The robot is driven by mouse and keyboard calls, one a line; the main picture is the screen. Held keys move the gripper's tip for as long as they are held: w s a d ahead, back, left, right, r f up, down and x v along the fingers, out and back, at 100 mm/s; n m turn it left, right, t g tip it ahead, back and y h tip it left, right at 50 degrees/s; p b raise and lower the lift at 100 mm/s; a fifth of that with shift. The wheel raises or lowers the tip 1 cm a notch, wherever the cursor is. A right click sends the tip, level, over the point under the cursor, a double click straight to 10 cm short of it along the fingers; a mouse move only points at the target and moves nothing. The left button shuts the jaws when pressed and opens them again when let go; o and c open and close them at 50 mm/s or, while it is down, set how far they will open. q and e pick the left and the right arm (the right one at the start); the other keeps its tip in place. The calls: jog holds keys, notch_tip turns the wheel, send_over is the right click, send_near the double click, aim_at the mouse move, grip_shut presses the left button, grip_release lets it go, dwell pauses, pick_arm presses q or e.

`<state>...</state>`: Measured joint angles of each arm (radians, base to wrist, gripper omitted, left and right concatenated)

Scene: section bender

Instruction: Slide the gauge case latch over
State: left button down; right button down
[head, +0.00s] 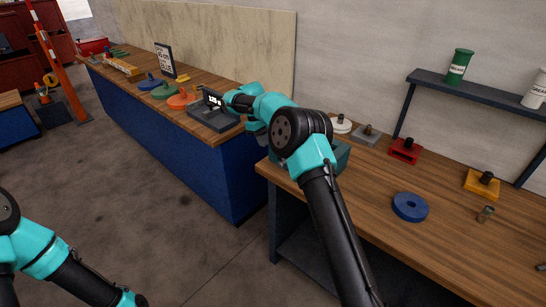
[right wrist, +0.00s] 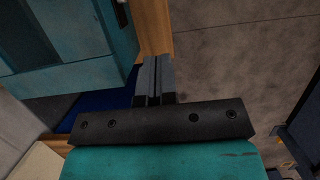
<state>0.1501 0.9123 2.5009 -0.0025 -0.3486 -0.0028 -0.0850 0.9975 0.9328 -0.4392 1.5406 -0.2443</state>
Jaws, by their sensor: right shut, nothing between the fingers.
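A teal box (right wrist: 60,50), which may be the gauge case, fills the upper left of the right wrist view, with a darker recessed panel on it. In the head view a teal box (head: 343,154) sits on the right bench, largely hidden behind my right arm. I cannot make out the latch in either view. My right gripper (right wrist: 153,82) is shut and empty, its dark fingers together beside the box's edge, apparently apart from it. In the head view its fingertips are hidden by my arm. My left arm shows at the lower left, but its gripper is not visible.
The right bench (head: 455,232) holds a blue disc (head: 410,207), a red block (head: 405,150) and a yellow block (head: 482,184). A grey device with a display (head: 213,112) stands on the left bench.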

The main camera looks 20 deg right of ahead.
jog(key=x, duration=0.4)
jog(key=shift+s+d+f, duration=0.1)
jog(key=shift+s+f, duration=0.05)
jog(key=shift+f, duration=0.05)
jog(key=shift+s+d+f, duration=0.15)
jog(key=shift+s+d, duration=0.25)
jog(key=shift+s, duration=0.45)
jog(key=shift+s+d+f, duration=0.15)
jog(key=shift+s+d, duration=0.25)
jog(key=shift+s, duration=0.4)
